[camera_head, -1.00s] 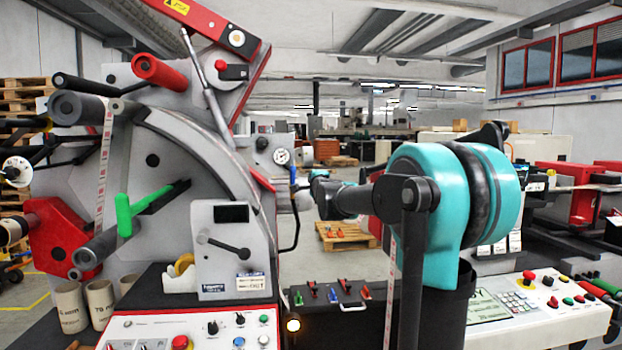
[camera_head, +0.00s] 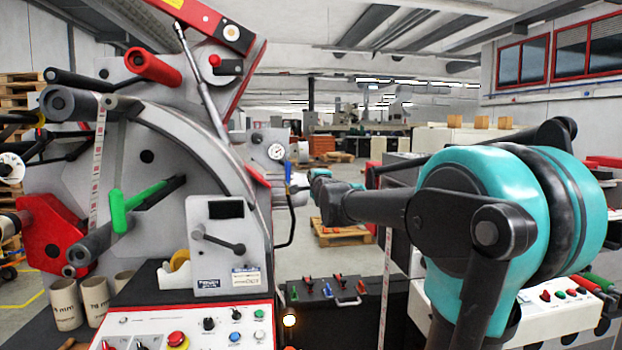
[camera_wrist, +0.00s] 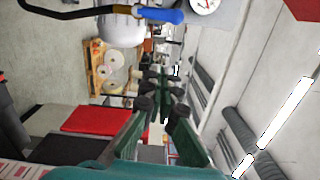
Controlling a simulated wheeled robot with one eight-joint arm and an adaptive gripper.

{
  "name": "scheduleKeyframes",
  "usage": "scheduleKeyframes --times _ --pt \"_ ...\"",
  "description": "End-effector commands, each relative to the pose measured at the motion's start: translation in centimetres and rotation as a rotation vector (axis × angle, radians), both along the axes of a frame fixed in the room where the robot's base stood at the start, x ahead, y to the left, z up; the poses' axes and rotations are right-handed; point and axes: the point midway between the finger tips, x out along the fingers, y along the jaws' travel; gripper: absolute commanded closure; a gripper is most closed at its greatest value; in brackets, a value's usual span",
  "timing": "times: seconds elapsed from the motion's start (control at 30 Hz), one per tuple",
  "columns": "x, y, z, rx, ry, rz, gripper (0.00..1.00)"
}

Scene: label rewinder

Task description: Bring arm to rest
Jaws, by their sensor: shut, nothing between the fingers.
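My arm reaches from the right foreground of the head view, with a large teal and black joint and a dark link running left and away from the camera. The arm's far end is small near the middle of the head view, and the fingers cannot be made out there. In the wrist view my gripper (camera_wrist: 161,78) points ahead with its dark green fingers shut and nothing held between them. The wrist picture is turned on its side.
The label rewinder (camera_head: 150,150) fills the left, with a green-handled lever (camera_head: 120,212) and a gauge (camera_head: 276,152). A control panel (camera_head: 190,330) is in front. A pallet (camera_head: 340,234) lies on the floor behind. In the wrist view a blue-ended hose (camera_wrist: 160,15) is close by.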

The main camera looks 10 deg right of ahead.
Motion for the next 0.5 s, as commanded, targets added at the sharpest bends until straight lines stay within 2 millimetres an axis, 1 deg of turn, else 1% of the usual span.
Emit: scheduleKeyframes --times 0.07,0.17,0.27,0.3,0.37,0.4,0.47,0.5 --pt "-0.1 0.0 -0.3 -0.008 0.006 0.0 1.0" --pt "-0.9 0.0 -2.3 -0.07 0.046 0.008 1.0" --pt "-2.7 0.0 -6.7 -0.206 0.134 0.032 1.0" --pt "-3.8 0.0 -8.9 -0.278 0.179 0.048 1.0" --pt "-5.8 -0.1 -12.6 -0.395 0.252 0.081 1.0" --pt "-7.2 -0.2 -15.0 -0.471 0.3 0.107 1.0" --pt "-9.4 -0.4 -18.6 -0.584 0.371 0.152 1.0" --pt "-11.1 -0.5 -20.9 -0.657 0.416 0.186 1.0"
